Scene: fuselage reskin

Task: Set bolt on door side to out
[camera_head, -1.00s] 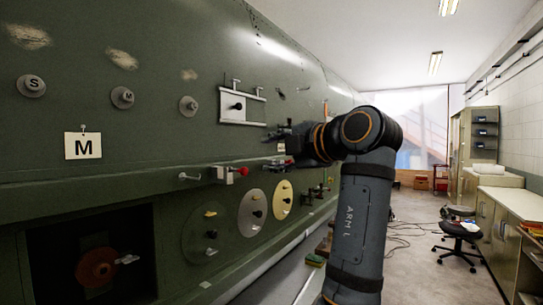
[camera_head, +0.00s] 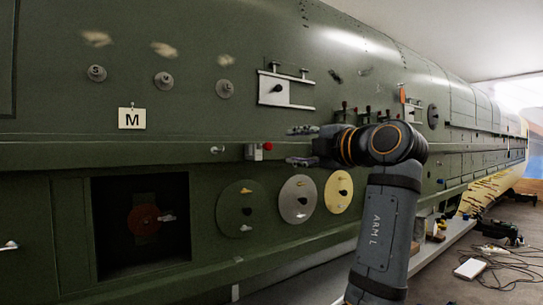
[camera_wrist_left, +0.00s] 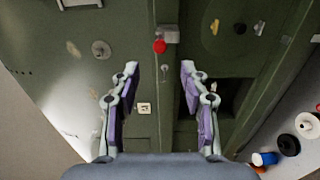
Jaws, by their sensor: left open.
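A small grey block with a red knob (camera_head: 258,152) sits on the ledge of the green fuselage wall. A small silver peg (camera_head: 217,149) sticks out to its left. I cannot tell for certain which fitting is the bolt. My left gripper (camera_head: 304,146) is open and empty, just right of the red knob, with its fingers pointing left. In the left wrist view the open jaws (camera_wrist_left: 160,68) frame the silver peg (camera_wrist_left: 165,69), and the red knob (camera_wrist_left: 159,46) lies just beyond the fingertips; no contact shows. My right gripper is not in view.
A white plate with a latch (camera_head: 286,90) is above the gripper. An M tag (camera_head: 131,118) hangs at left, above a dark opening (camera_head: 112,225) with a red round part. Round discs (camera_head: 298,199) sit below the ledge. Cables and a white box (camera_head: 470,269) lie on the floor at right.

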